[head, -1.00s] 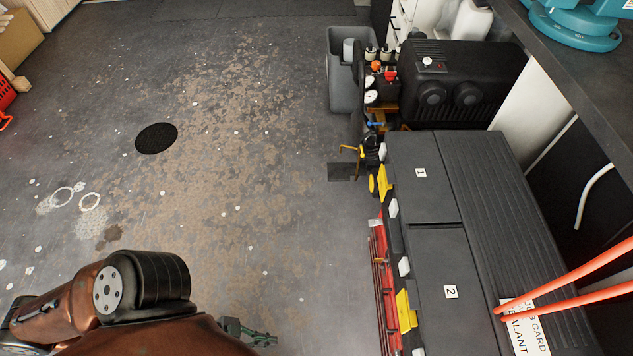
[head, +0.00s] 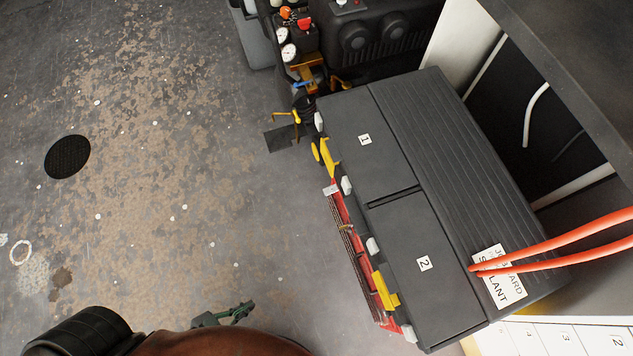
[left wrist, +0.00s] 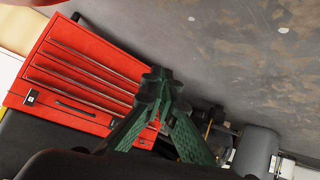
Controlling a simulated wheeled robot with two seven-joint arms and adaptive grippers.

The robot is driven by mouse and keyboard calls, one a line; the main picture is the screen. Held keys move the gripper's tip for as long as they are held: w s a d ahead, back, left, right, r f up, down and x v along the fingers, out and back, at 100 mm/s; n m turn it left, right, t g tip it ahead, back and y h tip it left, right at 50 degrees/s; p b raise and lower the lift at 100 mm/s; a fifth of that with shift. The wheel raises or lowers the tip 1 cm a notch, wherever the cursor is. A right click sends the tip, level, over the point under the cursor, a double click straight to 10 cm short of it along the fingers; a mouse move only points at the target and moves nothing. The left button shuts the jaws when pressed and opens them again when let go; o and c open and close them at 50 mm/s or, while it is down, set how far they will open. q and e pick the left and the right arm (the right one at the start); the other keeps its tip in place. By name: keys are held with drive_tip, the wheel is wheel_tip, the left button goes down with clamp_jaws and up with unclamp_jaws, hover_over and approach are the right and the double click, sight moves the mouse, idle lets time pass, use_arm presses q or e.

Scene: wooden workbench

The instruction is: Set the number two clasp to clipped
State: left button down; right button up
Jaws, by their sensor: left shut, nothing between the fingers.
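The black case with lids marked 1 and 2 (head: 415,225) fills the right-centre of the head view. The yellow number two clasp (head: 385,291) is on the left front edge by lid 2; I cannot tell whether it is clipped. A second yellow clasp (head: 330,157) is by lid 1. My left gripper (head: 246,308), green, is low in the head view, left of the number two clasp and apart from it. It is shut and empty. In the left wrist view the gripper (left wrist: 160,82) shows its fingers together before a red drawer cabinet (left wrist: 75,75).
Gauges (head: 288,52) and a brass fitting (head: 287,118) stand beyond the case. Orange-red tubes (head: 560,240) cross the case's right side over a paper card (head: 500,280). The floor left of the case is open, with a round drain (head: 67,157).

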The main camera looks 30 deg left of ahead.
use_arm(q)
drive_tip(key=w+a+r+m+h+p, duration=0.1)
drive_tip(key=w+a+r+m+p, duration=0.1)
drive_tip(key=w+r+p, duration=0.7)
drive_tip(key=w+a+r+m+h+p, duration=0.2)
drive_tip(key=w+r+p, duration=0.7)
drive_tip(key=w+r, duration=0.6)
drive_tip(key=w+a+m, duration=0.1)
drive_tip(key=w+m, duration=0.1)
drive_tip(key=w, duration=0.7)
drive_tip(key=shift+w+h, duration=0.15)
drive_tip(key=shift+h, duration=0.15)
use_arm(e)
drive_tip(key=s+d+r+g+h, duration=0.1)
drive_tip(key=s+d+r+g, duration=0.1)
drive_tip(key=s+d+g, duration=0.2)
drive_tip(key=s+d+r+m+g+h, duration=0.1)
drive_tip(key=s+d+r+g+h, duration=0.1)
drive_tip(key=s, duration=0.5)
drive_tip(key=d+r+g, duration=0.1)
drive_tip(key=d+g, duration=0.1)
drive_tip(key=g, duration=0.1)
drive_tip(key=shift+d+r+g, duration=0.15)
drive_tip(key=shift+r+g, duration=0.1)
drive_tip(key=shift+g, duration=0.15)
use_arm(q)
drive_tip(key=shift+d, duration=0.1)
use_arm(e)
drive_tip(key=shift+r, duration=0.1)
